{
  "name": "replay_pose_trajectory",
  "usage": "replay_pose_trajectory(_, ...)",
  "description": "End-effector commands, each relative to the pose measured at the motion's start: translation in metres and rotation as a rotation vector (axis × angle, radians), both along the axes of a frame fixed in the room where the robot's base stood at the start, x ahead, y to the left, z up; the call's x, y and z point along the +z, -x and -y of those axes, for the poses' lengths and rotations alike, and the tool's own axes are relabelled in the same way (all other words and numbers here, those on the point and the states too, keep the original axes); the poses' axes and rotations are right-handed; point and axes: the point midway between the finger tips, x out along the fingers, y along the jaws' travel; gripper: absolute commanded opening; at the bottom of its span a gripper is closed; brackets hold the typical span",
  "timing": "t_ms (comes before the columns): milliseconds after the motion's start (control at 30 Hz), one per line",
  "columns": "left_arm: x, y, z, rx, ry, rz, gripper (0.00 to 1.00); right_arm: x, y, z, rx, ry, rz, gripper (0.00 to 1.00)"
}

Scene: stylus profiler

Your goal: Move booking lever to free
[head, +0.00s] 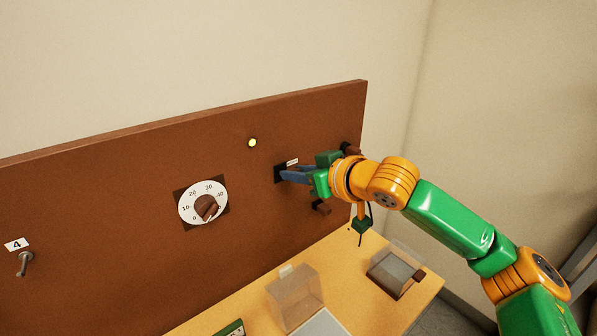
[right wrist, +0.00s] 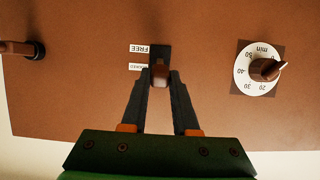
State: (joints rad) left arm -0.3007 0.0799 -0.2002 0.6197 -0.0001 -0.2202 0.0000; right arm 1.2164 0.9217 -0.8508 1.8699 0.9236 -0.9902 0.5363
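The booking lever (right wrist: 159,74) has a brown knob in a dark slotted plate (right wrist: 160,51) on the brown panel. In the right wrist view, where the lettering is upside down, the knob is beside the lower label (right wrist: 137,67), which seems to read BOOKED. The FREE label (right wrist: 139,48) is farther up the picture. My right gripper (right wrist: 159,78) has one finger on each side of the knob, apparently touching it. In the head view my right gripper (head: 284,176) reaches the plate (head: 279,172) and hides the knob. My left gripper is out of view.
A timer dial (head: 204,203) and a lit round lamp (head: 252,143) are left of the lever. A hook (head: 24,263) is at far left. Brown knobs (head: 321,207) are close to my right gripper. A clear box (head: 296,298) and a tray (head: 392,274) stand on the table below.

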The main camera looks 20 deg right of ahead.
Motion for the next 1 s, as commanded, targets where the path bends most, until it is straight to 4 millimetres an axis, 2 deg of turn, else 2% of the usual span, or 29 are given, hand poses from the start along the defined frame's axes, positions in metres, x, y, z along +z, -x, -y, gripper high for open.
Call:
replay_pose_trajectory(33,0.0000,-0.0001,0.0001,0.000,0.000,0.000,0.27,0.0000,0.0001,0.0000,0.000,0.000,0.000,0.12)
replay_pose_trajectory(67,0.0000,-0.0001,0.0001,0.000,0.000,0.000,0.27,0.0000,0.0001,0.0000,0.000,0.000,0.000,0.04)
replay_pose_trajectory(100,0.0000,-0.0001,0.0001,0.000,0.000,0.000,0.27,0.0000,0.0001,0.0000,0.000,0.000,0.000,0.00)
replay_pose_trajectory(1000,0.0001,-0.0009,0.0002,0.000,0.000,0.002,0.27,0.0003,0.0001,-0.0001,0.000,0.000,0.001,0.00)
